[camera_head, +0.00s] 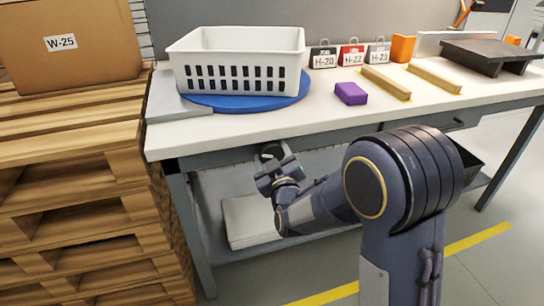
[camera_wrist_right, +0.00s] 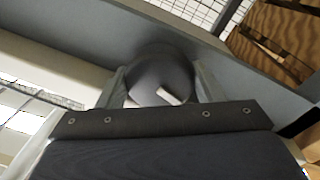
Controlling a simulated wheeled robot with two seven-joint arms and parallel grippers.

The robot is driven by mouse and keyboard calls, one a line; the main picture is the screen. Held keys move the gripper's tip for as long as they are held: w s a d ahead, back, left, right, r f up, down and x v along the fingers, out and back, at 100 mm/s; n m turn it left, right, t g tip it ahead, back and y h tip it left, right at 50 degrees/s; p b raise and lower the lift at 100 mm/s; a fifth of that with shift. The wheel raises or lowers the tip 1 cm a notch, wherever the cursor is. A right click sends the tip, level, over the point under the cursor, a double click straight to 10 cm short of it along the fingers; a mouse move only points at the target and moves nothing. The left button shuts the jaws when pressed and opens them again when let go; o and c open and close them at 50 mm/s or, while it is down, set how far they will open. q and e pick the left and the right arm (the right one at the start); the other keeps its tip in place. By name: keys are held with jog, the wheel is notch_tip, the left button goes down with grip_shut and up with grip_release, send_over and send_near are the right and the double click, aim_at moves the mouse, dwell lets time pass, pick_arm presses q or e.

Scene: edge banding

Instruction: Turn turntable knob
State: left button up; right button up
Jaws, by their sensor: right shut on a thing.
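The turntable is a blue disc (camera_head: 245,103) on the workbench top, with a white slotted basket (camera_head: 240,50) standing on it. My right gripper (camera_head: 270,158) is below the bench's front edge, in front of the apron. In the right wrist view its fingers stand on either side of a round dark grey knob (camera_wrist_right: 160,72) on the grey apron, and it is shut on the knob. A small white mark (camera_wrist_right: 168,97) shows on the knob's face. In the head view the knob is mostly hidden by the gripper. My left gripper is not in view.
The bench top (camera_head: 420,95) holds a purple block (camera_head: 350,93), wooden strips (camera_head: 386,82), small labelled weights (camera_head: 350,56) and a dark stand (camera_head: 489,55). A pallet stack (camera_head: 85,180) with a cardboard box (camera_head: 70,45) stands close at the left. A shelf lies under the bench.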

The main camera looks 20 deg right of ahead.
jog(key=shift+d+n, duration=0.1)
jog(key=shift+n, duration=1.6)
jog(key=o, duration=0.9)
jog(key=shift+o, duration=0.2)
jog(key=shift+r, duration=0.1)
jog(key=shift+d, duration=0.1)
